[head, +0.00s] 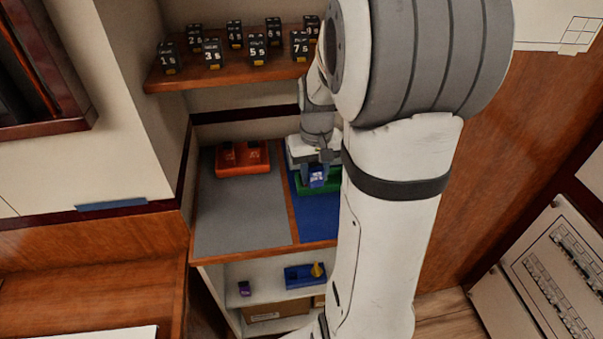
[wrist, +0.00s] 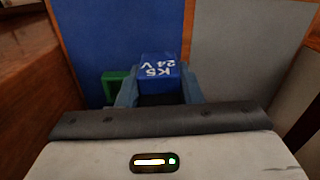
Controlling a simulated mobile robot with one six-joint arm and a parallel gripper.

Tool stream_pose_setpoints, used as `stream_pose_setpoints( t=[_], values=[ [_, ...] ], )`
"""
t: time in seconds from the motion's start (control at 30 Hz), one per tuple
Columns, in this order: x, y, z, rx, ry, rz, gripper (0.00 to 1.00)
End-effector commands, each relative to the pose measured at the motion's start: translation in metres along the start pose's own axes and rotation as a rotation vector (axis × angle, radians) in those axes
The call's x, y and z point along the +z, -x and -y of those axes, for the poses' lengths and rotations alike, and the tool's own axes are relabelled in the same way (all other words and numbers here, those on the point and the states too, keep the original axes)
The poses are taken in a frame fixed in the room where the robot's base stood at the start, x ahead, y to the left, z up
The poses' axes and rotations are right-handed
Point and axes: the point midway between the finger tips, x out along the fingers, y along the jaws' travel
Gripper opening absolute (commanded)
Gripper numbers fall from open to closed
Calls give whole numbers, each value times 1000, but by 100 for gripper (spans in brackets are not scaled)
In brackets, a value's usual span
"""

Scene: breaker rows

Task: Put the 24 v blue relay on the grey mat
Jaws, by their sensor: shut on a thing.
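A blue relay (wrist: 160,66) marked "K5 24 V" sits between the fingers of my gripper (wrist: 156,92) in the wrist view. In the head view the same relay (head: 318,177) shows below my gripper (head: 316,172), over the blue mat side, in front of a green holder. My gripper is shut on it. The grey mat (head: 240,218) lies on the left half of the counter and is bare at its front. It also shows at the right in the wrist view (wrist: 233,60). Whether the relay touches anything below is hidden.
A blue mat (head: 318,217) lies right of a wooden divider. A green holder (head: 316,187) stands on it; an orange holder (head: 243,158) stands at the grey mat's back. Several black blocks (head: 257,48) stand on the shelf above. A blue holder (head: 304,276) is on the shelf below.

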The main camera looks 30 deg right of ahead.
Motion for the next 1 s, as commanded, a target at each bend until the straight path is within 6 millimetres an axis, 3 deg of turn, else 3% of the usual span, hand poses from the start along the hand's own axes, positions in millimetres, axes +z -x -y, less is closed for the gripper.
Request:
stream_pose_setpoints(
  t=[0.17, 0.27, 0.5, 0.7, 0.87, 1.0],
  values=[
    [-3, -4, 8, 0, 15, 0, 9],
    [-10, -12, 28, 0, 50, 0, 9],
    [-26, -34, 110, 0, 186, -1, 9],
    [-27, -45, 168, 0, 273, -1, 9],
    [-24, -50, 190, 0, 305, 0, 9],
    [-23, -70, 194, 1, 310, 5, 9]
  ],
)
